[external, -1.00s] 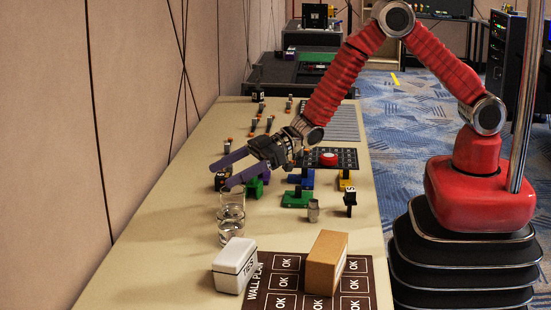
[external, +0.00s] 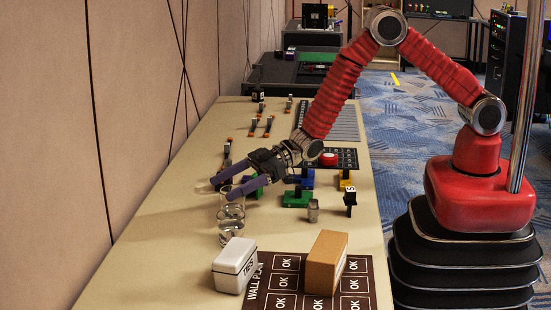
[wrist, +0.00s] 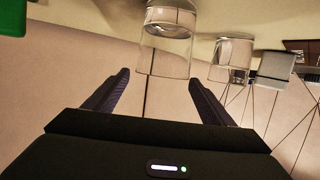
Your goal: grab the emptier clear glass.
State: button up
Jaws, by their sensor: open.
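Two clear glasses stand on the beige table. The nearer-to-gripper glass (wrist: 165,50) shows in the wrist view just ahead of the gap between my fingertips, with only a shallow level near its base. The other glass (wrist: 232,58) is to its right and looks fuller; in the external view it is the front glass (external: 231,229). The first glass is partly hidden by a finger in the external view.
A white box (external: 235,264) and a brown box (external: 326,262) stand in front, near a dark "WALL PLAN" mat (external: 278,296). A small metal piece (external: 313,210), a black stand (external: 350,201) and a green block (external: 296,198) are to the right. The table's left side is mostly clear.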

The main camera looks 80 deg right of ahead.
aim_at(222, 199)
jog(key=shift+f, duration=0.5)
notch_tip(222, 199, down, 2)
jog(key=shift+f, duration=0.1)
jog(key=shift+x, duration=0.95)
jog(key=shift+w+a+f, duration=0.2)
jog(key=shift+w+a, duration=0.05)
jog(key=shift+w, duration=0.2)
jog(key=shift+c, duration=0.4)
jog(key=shift+r, duration=0.1)
jog(key=c, duration=1.3)
jog(key=shift+r, duration=0.2)
jog(key=shift+r, duration=4.75)
